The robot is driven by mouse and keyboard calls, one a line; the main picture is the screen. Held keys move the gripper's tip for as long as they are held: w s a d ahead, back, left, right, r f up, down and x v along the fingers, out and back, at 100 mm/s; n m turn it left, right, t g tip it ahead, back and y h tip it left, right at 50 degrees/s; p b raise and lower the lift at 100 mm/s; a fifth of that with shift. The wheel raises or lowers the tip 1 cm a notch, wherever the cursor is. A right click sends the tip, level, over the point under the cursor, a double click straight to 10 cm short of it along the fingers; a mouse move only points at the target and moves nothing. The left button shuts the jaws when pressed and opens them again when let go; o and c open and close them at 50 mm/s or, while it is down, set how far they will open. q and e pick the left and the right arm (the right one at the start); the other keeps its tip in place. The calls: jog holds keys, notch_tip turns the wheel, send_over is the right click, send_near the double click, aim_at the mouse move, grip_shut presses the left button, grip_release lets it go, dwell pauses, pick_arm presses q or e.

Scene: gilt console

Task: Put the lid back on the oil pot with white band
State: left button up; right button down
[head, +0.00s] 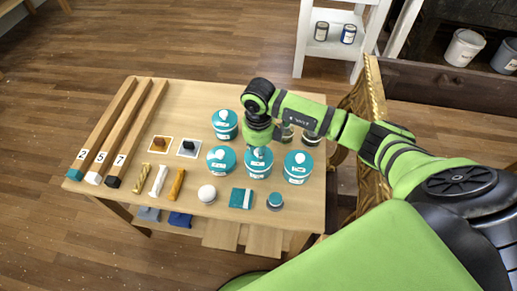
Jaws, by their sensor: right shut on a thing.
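Several pots with teal lids and pale knobs stand on the wooden table: one at the back left (225,124), one at the front left (221,160), one in the middle (258,168), and one at the right (298,167). White shows around the sides of some; which one is the oil pot with white band I cannot tell for sure. My right gripper (260,147) points down over the middle pot, shut on what looks like the knob of its teal lid. Whether that lid rests on the pot is unclear. My left gripper is out of view.
Two darker pots (311,138) stand behind my right gripper, partly hidden. Numbered wooden bars (113,135) lie left. A gilt frame (374,92) stands right.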

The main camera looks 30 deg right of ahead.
dwell(0.3)
jog(key=shift+c, duration=2.4)
grip_release()
jog(key=shift+r+p, duration=2.6)
jog(key=shift+r, duration=0.95)
grip_shut()
jog(key=shift+f, duration=0.25)
